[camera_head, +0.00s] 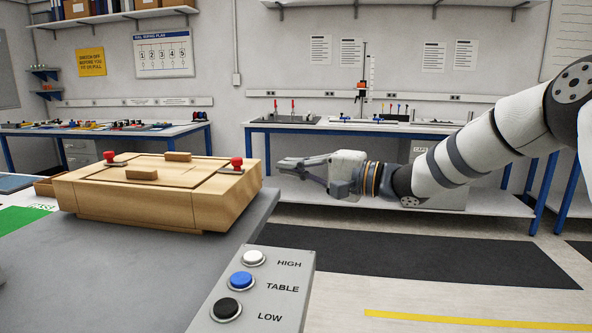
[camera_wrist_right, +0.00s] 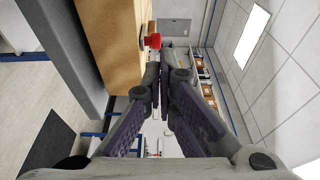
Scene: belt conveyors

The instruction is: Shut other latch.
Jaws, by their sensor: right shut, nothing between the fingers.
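A light wooden box (camera_head: 140,208) with a lid sits on the grey surface at left. One red-knobbed latch (camera_head: 110,158) is at the lid's left end and another red-knobbed latch (camera_head: 237,164) at its right end. I cannot tell whether either latch is shut. My right gripper (camera_head: 281,165) is just right of the box, level with the lid, shut and empty, pointing left. In the right wrist view the fingertips of the right gripper (camera_wrist_right: 160,68) meet beside the box (camera_wrist_right: 115,40), near a red knob (camera_wrist_right: 153,41). My left gripper is not in view.
Two wooden handles, a near handle (camera_head: 141,174) and a far handle (camera_head: 178,156), stand up from the lid. A button panel (camera_head: 290,290) with HIGH, TABLE and LOW buttons is at the front. Blue-legged workbenches line the back wall. The floor right of the box is clear.

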